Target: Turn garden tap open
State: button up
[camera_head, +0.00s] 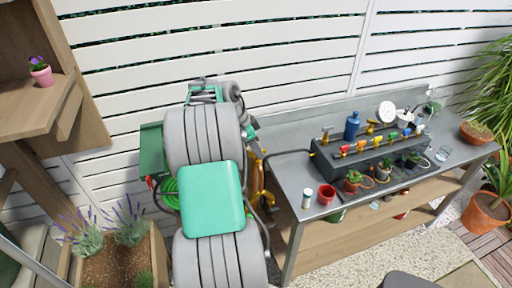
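Several small taps with coloured handles stand in a row on a dark grey box (375,155) on the metal bench. A brass fitting (326,134) stands on the box's left end, and another brass piece (371,127) is behind the row. I cannot tell which of these, if any, is the garden tap.
The grey bench (283,183) holds a red cup (326,194), a small white jar (306,198), a blue bottle (352,125) and small potted plants. A green hose reel (152,150) is partly behind my arm. Lavender stands lower left.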

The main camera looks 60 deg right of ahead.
jog(key=shift+c, duration=0.4)
grip_shut()
